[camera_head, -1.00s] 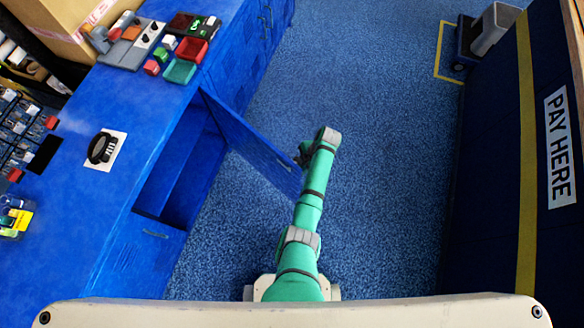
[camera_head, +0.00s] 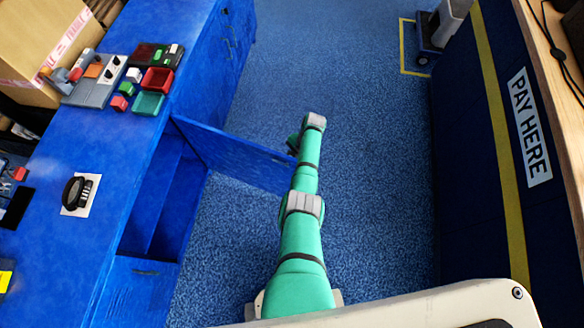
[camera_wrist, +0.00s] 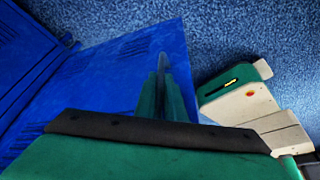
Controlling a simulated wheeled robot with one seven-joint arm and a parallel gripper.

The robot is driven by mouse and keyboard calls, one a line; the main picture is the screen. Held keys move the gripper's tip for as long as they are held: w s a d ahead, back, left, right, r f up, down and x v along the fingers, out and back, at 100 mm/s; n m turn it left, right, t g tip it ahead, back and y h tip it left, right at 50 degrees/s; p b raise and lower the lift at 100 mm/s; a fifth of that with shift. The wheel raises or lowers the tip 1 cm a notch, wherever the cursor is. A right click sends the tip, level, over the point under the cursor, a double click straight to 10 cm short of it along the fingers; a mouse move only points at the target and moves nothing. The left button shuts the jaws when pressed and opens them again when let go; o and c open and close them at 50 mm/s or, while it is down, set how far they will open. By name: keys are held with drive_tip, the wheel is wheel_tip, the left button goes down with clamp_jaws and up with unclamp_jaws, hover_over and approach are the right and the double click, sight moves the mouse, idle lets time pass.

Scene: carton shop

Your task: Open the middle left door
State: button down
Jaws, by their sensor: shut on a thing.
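The blue cabinet door (camera_head: 232,158) stands swung out wide from the counter front, and a dark open compartment (camera_head: 160,195) shows behind it. In the wrist view the door (camera_wrist: 110,85) fills the left and middle. My gripper (camera_head: 294,143) is at the door's free edge in the head view, mostly hidden behind my green arm. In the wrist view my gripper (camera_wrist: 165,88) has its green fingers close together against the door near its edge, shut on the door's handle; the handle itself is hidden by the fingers.
A lower closed door (camera_head: 140,290) is at the near end. A dark PAY HERE counter (camera_head: 500,190) stands right. Blue floor between is clear.

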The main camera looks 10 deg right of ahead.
drive_tip(key=shift+s+a+f, duration=0.1)
drive_tip(key=shift+s+f, duration=0.05)
drive_tip(key=shift+s, duration=0.05)
drive_tip(key=c, duration=2)
unclamp_jaws()
drive_tip(key=shift+o, duration=0.8)
drive_tip(key=shift+w, duration=0.2)
drive_tip(key=v, duration=1.1)
drive_tip(key=shift+f, duration=0.1)
